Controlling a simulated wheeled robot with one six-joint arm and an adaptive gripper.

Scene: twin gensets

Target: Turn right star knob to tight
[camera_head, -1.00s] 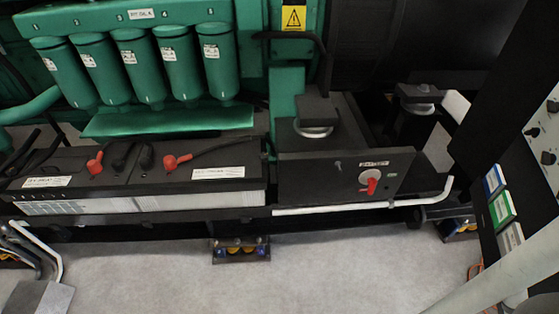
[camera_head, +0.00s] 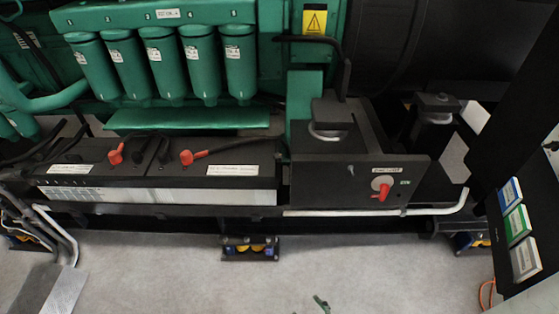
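I cannot make out a star knob in this view. A red-handled rotary switch (camera_head: 382,190) with a pale round base sits on the dark front panel (camera_head: 330,185) of the genset skid, right of centre. Its red handle points down and slightly left. A small dark green piece (camera_head: 321,304) shows at the bottom edge; it is too cut off to identify. My gripper is not clearly seen anywhere in the view.
Several green filter canisters (camera_head: 200,65) hang above black batteries (camera_head: 225,170) with red terminal caps. A dark cabinet (camera_head: 525,160) with blue, green and white labels stands at the right. A small fixture (camera_head: 250,248) sits below the skid. The grey floor (camera_head: 170,270) in front is mostly clear.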

